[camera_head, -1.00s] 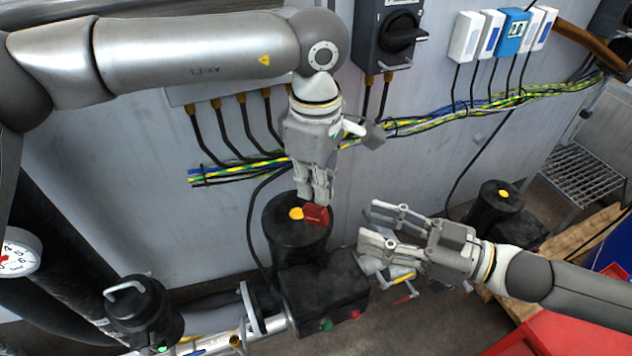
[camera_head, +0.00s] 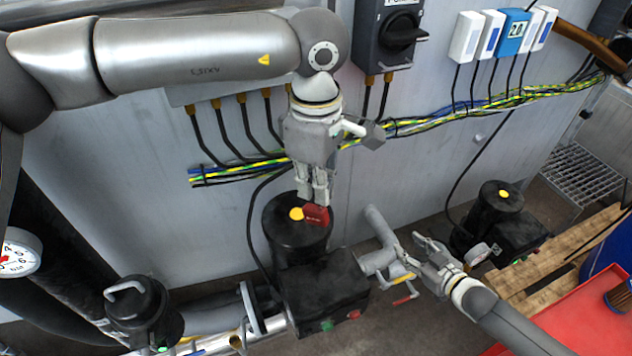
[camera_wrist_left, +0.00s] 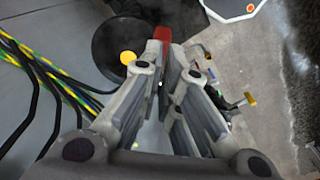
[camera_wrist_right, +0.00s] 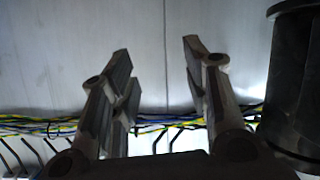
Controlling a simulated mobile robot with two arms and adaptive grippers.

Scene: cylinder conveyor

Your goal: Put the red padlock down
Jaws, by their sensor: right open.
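The red padlock (camera_head: 317,216) is at the fingertips of my left gripper (camera_head: 318,203), over the right part of the black cylinder's top (camera_head: 297,238) beside its yellow dot. In the left wrist view the padlock (camera_wrist_left: 163,33) shows red between the fingertips (camera_wrist_left: 163,55), which are close together on it. I cannot tell whether the padlock touches the cylinder top. My right gripper (camera_head: 421,252) is open and empty, to the right of the black cylinder near the grey pipe and valve handles.
A black box with green and red buttons (camera_head: 325,297) stands in front of the cylinder. A grey pipe (camera_head: 382,228) with yellow and red handles lies to its right. A second black cylinder (camera_head: 497,205), a wooden pallet (camera_head: 545,290) and a red surface (camera_head: 575,318) are further right.

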